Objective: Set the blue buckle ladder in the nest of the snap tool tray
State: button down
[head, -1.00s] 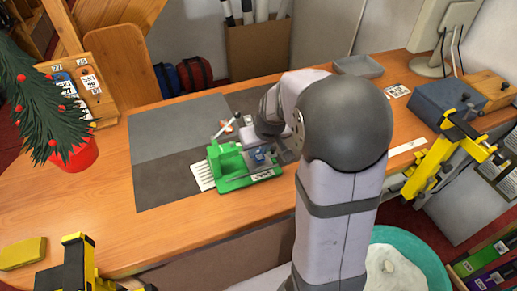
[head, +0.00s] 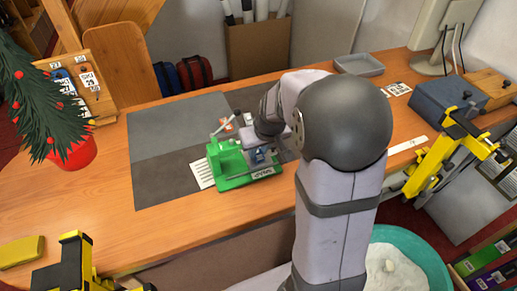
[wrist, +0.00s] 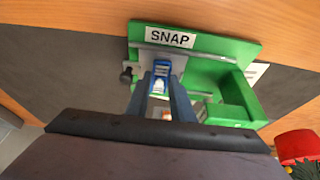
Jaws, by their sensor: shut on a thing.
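The snap tool (head: 229,166) is a green stand with a lever on the grey mat, with a SNAP label on its tray edge, which also shows in the wrist view (wrist: 215,43). The blue buckle ladder (wrist: 161,72) is between my gripper's fingertips (wrist: 161,88), over the tray beside the green block. In the head view the blue ladder (head: 260,155) shows small at the tray, just below my wrist. My gripper is shut on it. Whether the ladder touches the nest is hidden by the fingers.
A white printed card (head: 203,174) lies left of the tool. A potted tree (head: 75,155) stands at the left, and a blue box (head: 447,100) at the right. The grey mat (head: 160,130) is clear at the left.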

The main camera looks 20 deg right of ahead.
dwell(0.4)
jog(key=c, duration=1.5)
grip_release()
jog(key=shift+o, duration=0.3)
jog(key=shift+w+r+p, duration=0.15)
jog(key=shift+r+p, duration=0.25)
jog(key=shift+o, duration=0.5)
jog(key=shift+p+v, duration=0.75)
jog(key=shift+v, duration=0.25)
jog(key=shift+w+r+p, duration=0.3)
jog(key=shift+r+p, duration=0.2)
jog(key=shift+r, duration=0.1)
jog(key=shift+s+r+p, duration=0.1)
jog(key=shift+r+p, duration=1.35)
jog(key=shift+r, duration=0.4)
